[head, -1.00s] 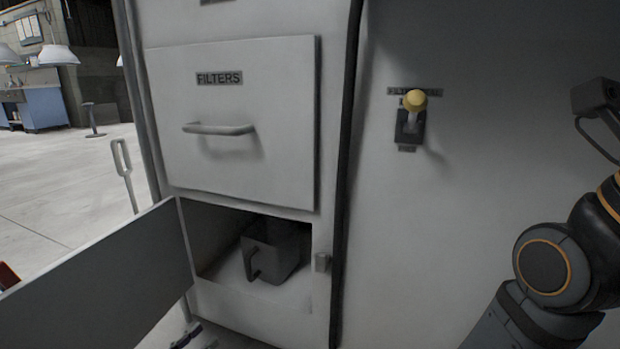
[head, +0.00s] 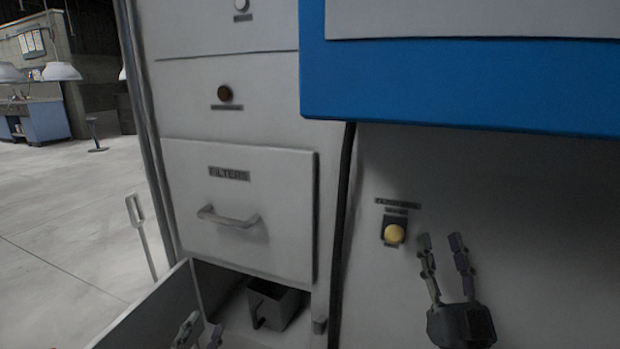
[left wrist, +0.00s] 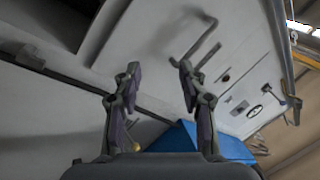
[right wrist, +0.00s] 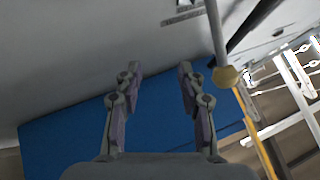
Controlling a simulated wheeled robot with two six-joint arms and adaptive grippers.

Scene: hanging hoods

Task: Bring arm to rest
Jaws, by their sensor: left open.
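My left gripper (head: 200,330) is low in the head view, in front of the open lower compartment, its fingers apart and empty. The left wrist view also shows its spread fingers (left wrist: 158,85). My right gripper (head: 447,243) points up beside the yellow-knobbed switch (head: 394,233), to its right. Its fingers are apart with nothing between them, as the right wrist view also shows (right wrist: 158,85). A yellow knob on a stalk (right wrist: 226,76) shows right of those fingers in that view, apart from them.
The FILTERS drawer (head: 240,200) is shut above the open compartment, which holds a grey bin with a handle (head: 272,305). A blue-edged hood panel (head: 450,95) overhangs the upper right. Open floor (head: 65,230) lies at left.

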